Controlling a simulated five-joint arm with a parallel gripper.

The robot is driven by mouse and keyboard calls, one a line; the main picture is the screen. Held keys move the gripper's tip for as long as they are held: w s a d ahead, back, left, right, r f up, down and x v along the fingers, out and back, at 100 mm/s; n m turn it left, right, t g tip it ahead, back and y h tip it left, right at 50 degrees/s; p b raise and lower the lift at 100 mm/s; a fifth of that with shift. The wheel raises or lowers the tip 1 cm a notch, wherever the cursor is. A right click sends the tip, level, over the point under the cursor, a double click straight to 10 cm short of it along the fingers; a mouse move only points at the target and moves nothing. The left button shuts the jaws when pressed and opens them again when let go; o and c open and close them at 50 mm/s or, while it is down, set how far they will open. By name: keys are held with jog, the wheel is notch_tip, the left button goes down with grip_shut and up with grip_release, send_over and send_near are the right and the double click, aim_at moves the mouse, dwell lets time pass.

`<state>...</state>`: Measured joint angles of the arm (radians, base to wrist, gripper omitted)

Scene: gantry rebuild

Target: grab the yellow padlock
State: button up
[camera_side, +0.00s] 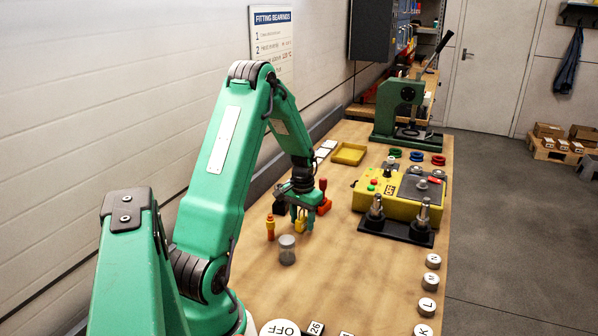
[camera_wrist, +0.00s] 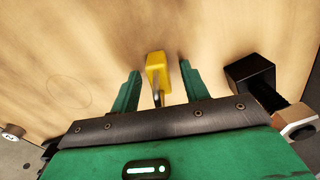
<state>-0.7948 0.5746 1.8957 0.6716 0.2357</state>
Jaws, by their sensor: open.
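The yellow padlock (camera_wrist: 157,68) lies on the wooden bench, with its grey shackle toward my gripper in the wrist view. My gripper (camera_wrist: 160,72) is open, with one green finger on each side of the padlock and a gap to both. The padlock's body reaches a little beyond the fingertips in that view. In the side view my gripper (camera_side: 302,222) points down low over the bench, and the padlock (camera_side: 299,226) shows partly between the fingers. I cannot tell from these views whether the fingertips touch the bench.
A red-handled item (camera_side: 323,203) stands just behind my gripper. A yellow control box (camera_side: 390,205) is to the right.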

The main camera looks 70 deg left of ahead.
jog(key=shift+c, duration=0.4)
grip_shut()
jog(key=shift+r, duration=0.15)
jog(key=shift+r, duration=0.8)
notch_tip(320, 180, up, 2)
jog(key=shift+r, duration=0.2)
jog(key=w+d+r, duration=0.3)
jog(key=d+r, duration=0.3)
jog(key=d, duration=0.5)
jog(key=shift+d+r, duration=0.15)
jog(key=shift+r, duration=0.25)
